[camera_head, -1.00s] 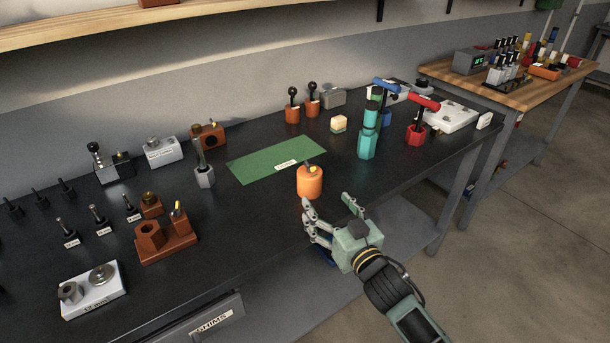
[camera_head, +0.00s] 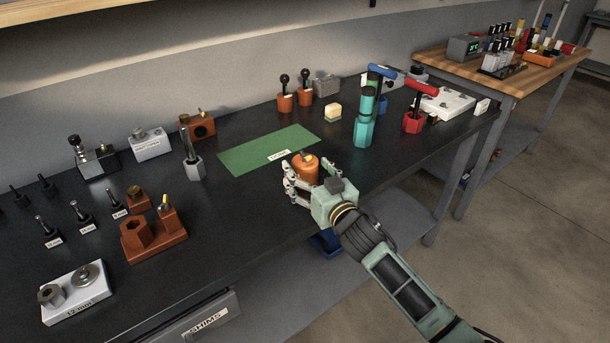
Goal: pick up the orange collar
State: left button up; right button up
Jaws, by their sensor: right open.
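The orange collar (camera_head: 306,165) is a short upright cylinder with a small yellow mark on top. It stands on the black bench just to the right of the green mat (camera_head: 262,150). My right gripper (camera_head: 304,184) is open, with its fingers around the near side of the collar; one finger shows at the collar's left. The gripper hides the collar's lower part, and I cannot tell whether the fingers touch it. My left gripper is not in view.
A teal cylinder (camera_head: 366,117) stands to the right, with blue (camera_head: 381,73) and red (camera_head: 414,108) T-handled tools behind and beside it. A brown block holder (camera_head: 153,239) is at left. The bench between is clear.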

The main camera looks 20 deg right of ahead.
jog(key=shift+c, duration=0.3)
jog(key=c, duration=1.5)
jog(key=shift+w+r, duration=0.1)
jog(key=shift+c, duration=0.5)
jog(key=shift+r, duration=0.1)
